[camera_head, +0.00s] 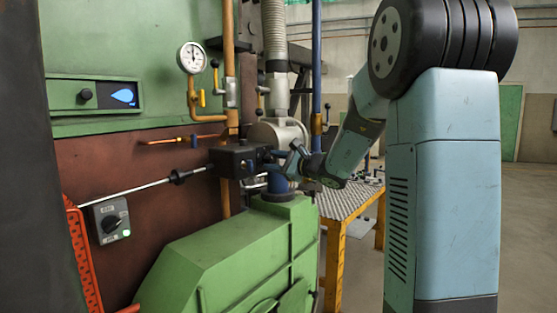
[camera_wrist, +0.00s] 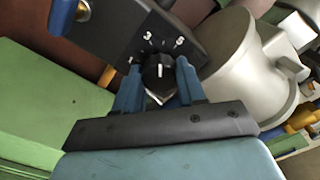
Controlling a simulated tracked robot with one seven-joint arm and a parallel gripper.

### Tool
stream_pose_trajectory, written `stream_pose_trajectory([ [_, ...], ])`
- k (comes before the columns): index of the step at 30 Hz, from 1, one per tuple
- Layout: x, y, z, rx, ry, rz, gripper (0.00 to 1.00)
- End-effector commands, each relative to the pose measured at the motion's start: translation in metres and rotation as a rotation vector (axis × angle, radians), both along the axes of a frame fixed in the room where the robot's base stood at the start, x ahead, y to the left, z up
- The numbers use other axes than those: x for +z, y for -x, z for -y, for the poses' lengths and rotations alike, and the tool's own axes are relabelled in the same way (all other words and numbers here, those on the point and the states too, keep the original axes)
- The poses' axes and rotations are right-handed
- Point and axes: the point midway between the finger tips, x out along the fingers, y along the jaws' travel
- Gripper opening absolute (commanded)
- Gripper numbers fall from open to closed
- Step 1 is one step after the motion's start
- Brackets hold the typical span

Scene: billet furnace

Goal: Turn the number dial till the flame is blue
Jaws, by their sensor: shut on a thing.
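The number dial (camera_wrist: 158,72) is a black knob with a white pointer line on a dark box (camera_wrist: 110,25) marked with numbers, of which a 3 shows most clearly. My gripper (camera_wrist: 157,88) has its blue fingers on both sides of the knob and is shut on it. In the head view the dark box (camera_head: 235,161) is at the centre and my gripper (camera_head: 275,160) reaches it from the right; the dial itself is hidden there. A small display (camera_head: 123,96) on the green panel at left shows a blue flame shape.
A pressure gauge (camera_head: 192,57) and pipes are above the box. A green machine housing (camera_head: 230,250) is below, a grey switch box (camera_head: 110,219) at lower left. A silver cylinder (camera_wrist: 240,70) is close right of the dial. A yellow-framed table (camera_head: 345,205) stands behind.

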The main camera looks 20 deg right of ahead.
Motion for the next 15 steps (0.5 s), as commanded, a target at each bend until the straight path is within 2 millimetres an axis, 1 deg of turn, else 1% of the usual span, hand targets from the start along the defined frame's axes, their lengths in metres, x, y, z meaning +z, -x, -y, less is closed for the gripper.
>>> stream_pose_trajectory([
  [2,0.0030,0.0001,-0.0022,0.005,-0.001,0.006,0.09],
  [3,0.0031,0.0002,-0.0023,0.005,-0.001,0.006,0.41],
  [11,0.0012,-0.0010,-0.0001,0.002,-0.002,0.003,0.65],
  [15,0.0008,-0.0010,0.0000,0.002,-0.002,0.002,0.65],
])
